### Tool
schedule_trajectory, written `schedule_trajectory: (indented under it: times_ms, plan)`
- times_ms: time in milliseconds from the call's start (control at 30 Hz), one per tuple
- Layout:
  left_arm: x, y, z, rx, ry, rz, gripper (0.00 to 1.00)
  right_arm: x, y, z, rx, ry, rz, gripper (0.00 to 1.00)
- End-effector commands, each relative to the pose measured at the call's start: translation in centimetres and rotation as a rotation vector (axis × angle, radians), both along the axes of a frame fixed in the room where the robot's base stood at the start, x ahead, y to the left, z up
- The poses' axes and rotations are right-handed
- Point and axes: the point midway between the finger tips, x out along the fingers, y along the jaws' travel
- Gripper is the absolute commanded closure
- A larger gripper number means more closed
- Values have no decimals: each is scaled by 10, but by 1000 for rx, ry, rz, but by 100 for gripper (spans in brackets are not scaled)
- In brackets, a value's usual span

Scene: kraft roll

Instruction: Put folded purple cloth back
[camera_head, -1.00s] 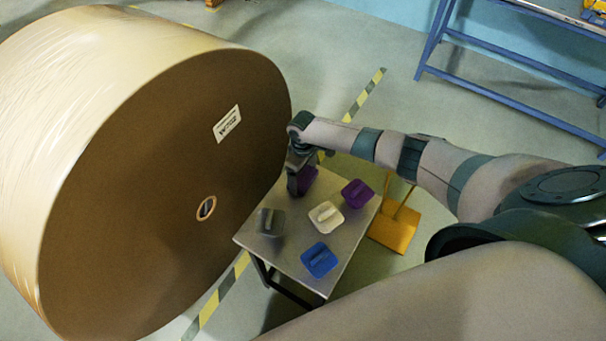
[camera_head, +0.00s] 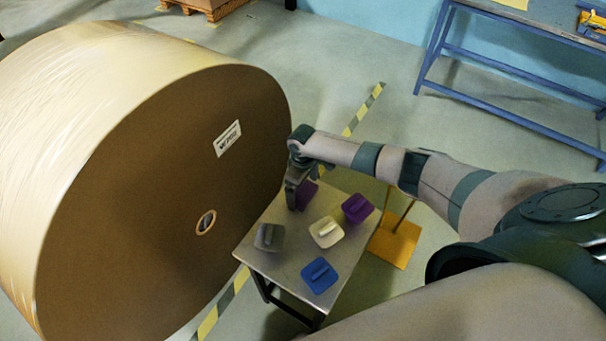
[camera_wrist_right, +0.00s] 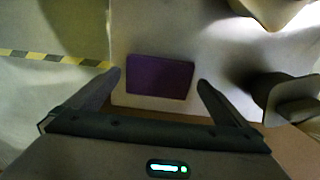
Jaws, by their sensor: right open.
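The folded purple cloth (camera_wrist_right: 160,77) lies flat on the small table, a dark purple rectangle in the right wrist view. In the head view the cloth (camera_head: 309,191) shows only in part behind my right gripper (camera_head: 293,207). In the wrist view my right gripper (camera_wrist_right: 158,84) is open, with one finger on each side of the cloth and visible gaps between. I cannot tell its exact height above the table. My left gripper is not in view.
The small table (camera_head: 283,269) also bears a purple handled piece (camera_head: 357,208), a white one (camera_head: 326,232), a blue one (camera_head: 319,275) and a grey one (camera_head: 268,237). The huge kraft roll (camera_head: 130,230) stands close on the left. A yellow stand (camera_head: 394,243) is at the right.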

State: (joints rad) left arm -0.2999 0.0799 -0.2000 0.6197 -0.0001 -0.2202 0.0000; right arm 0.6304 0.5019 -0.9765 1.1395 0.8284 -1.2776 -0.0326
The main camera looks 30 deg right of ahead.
Motion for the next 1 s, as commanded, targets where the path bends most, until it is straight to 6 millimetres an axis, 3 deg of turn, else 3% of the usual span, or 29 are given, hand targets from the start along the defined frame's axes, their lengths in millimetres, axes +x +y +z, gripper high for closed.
schedule_trajectory:
  times_ms: [167,600,800,1000]
  plan:
    - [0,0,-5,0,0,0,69,0,0,19,0,-2,2,0]
    - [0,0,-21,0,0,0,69,1,0,91,0,-4,1,0]
    - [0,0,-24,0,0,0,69,0,0,108,0,-1,1,0]
    - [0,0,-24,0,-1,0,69,0,0,111,-1,-1,0,0]
